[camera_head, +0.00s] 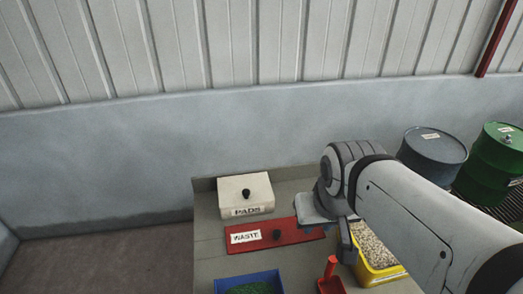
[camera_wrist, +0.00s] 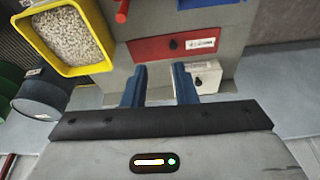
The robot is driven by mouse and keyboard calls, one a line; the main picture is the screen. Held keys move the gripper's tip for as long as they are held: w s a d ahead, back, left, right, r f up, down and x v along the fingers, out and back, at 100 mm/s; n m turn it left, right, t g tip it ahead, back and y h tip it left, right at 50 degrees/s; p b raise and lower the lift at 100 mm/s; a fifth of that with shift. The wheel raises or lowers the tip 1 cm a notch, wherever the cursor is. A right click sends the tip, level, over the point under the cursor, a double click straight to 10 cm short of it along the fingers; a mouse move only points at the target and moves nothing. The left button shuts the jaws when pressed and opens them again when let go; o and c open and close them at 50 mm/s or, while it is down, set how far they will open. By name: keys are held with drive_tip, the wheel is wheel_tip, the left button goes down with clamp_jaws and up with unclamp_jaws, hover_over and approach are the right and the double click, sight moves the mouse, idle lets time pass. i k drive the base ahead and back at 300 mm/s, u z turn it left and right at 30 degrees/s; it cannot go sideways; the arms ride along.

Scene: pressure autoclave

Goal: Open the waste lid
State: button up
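The waste lid (camera_head: 300,236) is a flat red panel on the grey bench, with a white WASTE label and a black knob (camera_head: 277,234). It lies flat and looks closed. In the wrist view the waste lid (camera_wrist: 150,50) appears upside down, with its knob (camera_wrist: 173,44) beyond my fingertips. My gripper (camera_wrist: 158,68) is open, its two blue fingers apart with nothing between them. In the head view my arm hangs over the right end of the lid and hides part of it; the gripper is to the right of the knob, apart from it.
A white PADS box (camera_head: 245,196) with a black knob stands behind the lid. In front are a blue bin (camera_head: 250,279) with green contents and a red scoop (camera_head: 330,277). A yellow bin (camera_head: 372,270) of granules is at right. Grey (camera_head: 433,150) and green (camera_head: 497,165) drums stand beyond.

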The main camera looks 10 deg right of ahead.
sight(244, 238)
drive_tip(key=z, duration=0.15)
drive_tip(key=k, duration=0.5)
drive_tip(key=u, duration=1.55)
drive_tip(key=k, duration=0.7)
drive_tip(key=z, duration=1.25)
drive_tip(key=i, duration=1)
